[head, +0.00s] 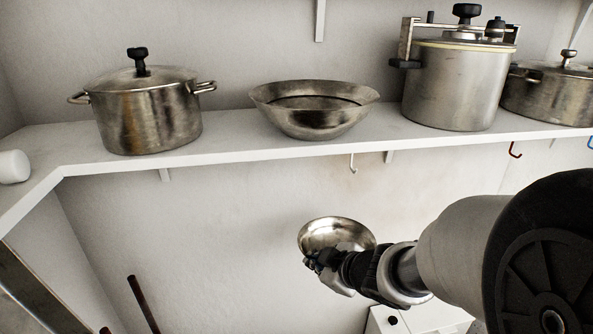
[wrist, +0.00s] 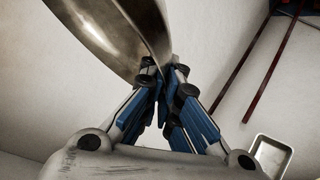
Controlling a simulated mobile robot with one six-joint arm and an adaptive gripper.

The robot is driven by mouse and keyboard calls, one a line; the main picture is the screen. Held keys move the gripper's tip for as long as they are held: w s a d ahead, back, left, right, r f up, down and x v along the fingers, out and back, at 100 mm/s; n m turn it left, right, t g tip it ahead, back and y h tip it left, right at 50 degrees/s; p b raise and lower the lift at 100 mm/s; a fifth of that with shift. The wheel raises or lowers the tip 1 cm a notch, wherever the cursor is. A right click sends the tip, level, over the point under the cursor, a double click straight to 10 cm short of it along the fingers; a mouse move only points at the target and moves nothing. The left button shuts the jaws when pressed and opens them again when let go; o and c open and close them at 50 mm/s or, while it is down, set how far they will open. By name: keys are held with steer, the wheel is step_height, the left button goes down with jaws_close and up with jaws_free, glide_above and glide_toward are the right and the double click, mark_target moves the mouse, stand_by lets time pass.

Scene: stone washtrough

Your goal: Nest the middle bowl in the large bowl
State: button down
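The large bowl (head: 313,126) is a wide, worn metal bowl standing upright on the white shelf. A dark ring shows inside it; I cannot tell whether that is a mark or another rim. The middle bowl (head: 335,231), a smaller shiny metal bowl, is in my gripper (head: 318,264), below the shelf and the large bowl. Its opening faces up and towards the head camera. In the wrist view, my blue fingers (wrist: 167,76) are closed on the rim of the middle bowl (wrist: 108,28), which reaches up and left from the fingertips. The bowl's underside is mostly hidden in the head view.
On the shelf (head: 230,148), a lidded pot (head: 148,115) stands left of the large bowl. A pressure cooker (head: 452,88) and another pot (head: 552,93) stand right. A hook (head: 352,163) hangs under the shelf edge. Gaps flank the large bowl.

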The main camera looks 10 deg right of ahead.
step_height(320, 180, up, 12)
steer(key=p, duration=1)
steer(key=shift+a, duration=0.15)
